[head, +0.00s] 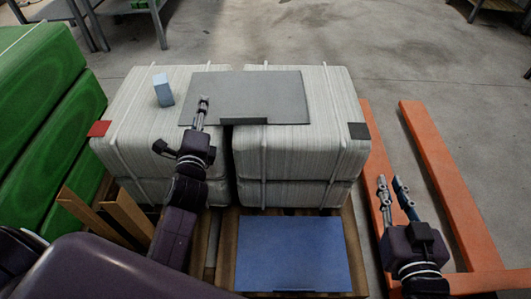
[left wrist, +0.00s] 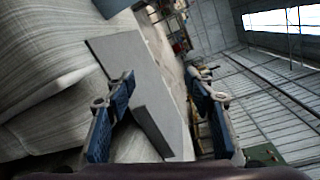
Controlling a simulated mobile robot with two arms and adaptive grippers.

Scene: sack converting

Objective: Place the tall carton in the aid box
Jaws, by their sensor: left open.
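My right gripper (head: 391,183) is open and empty, over the orange forks at the right. I cannot tell for sure which thing is the aid box.
The grey board (head: 265,90) lies across both striped bales (head: 130,115). A flat blue panel (head: 292,250) lies in front, in a wooden frame. Green stacked sacks (head: 45,95) stand at the left. Orange pallet-truck forks (head: 445,170) lie at the right. Floor behind the bales is clear.

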